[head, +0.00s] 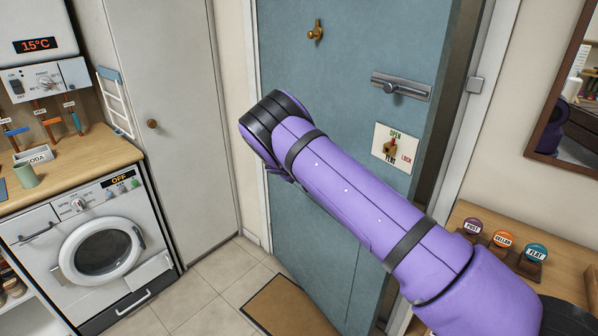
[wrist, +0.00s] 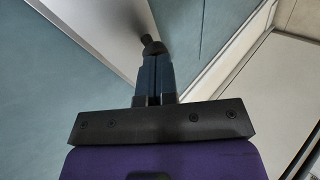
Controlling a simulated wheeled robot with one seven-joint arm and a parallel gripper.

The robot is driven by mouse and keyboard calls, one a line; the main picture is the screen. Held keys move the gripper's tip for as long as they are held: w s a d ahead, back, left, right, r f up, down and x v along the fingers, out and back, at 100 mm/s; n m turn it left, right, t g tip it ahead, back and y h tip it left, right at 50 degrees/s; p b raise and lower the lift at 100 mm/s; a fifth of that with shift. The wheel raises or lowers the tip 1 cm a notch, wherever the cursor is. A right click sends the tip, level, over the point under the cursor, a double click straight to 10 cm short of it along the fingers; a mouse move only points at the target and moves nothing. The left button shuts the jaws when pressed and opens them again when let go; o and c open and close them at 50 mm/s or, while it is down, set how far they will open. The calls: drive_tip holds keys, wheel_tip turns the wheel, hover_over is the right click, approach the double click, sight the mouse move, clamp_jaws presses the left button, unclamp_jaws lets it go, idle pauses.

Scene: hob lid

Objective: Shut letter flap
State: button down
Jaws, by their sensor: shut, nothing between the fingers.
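The blue-green door (head: 350,55) fills the middle of the head view. No letter flap shows there; my purple arm covers much of the door. In the wrist view a pale grey flat panel (wrist: 95,30) lies against a blue-green surface (wrist: 40,90), up and left of my fingers. It may be the letter flap, but I cannot tell how far it stands open. My gripper (wrist: 153,62) is shut and empty, with its blue fingers together beside this panel. A dark knob-like piece (wrist: 152,46) shows at the fingertips; I cannot tell whether they touch it.
The door has a brass knob (head: 315,31), a grey bolt (head: 402,88) and an OPEN/LOCK switch plate (head: 394,148). A washing machine (head: 95,245) stands left, a wooden shelf with labelled buttons (head: 503,240) right. Tiled floor and a brown mat (head: 285,305) lie below.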

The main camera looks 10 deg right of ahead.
drive_tip(key=shift+w+d+f+h, duration=0.1)
drive_tip(key=shift+d+f+h, duration=0.05)
drive_tip(key=shift+f, duration=0.35)
drive_tip(key=shift+w+d+f+h, duration=0.1)
drive_tip(key=shift+d+f+h, duration=0.05)
drive_tip(key=shift+f, duration=0.3)
drive_tip(key=shift+d+f, duration=0.1)
drive_tip(key=shift+f, duration=0.05)
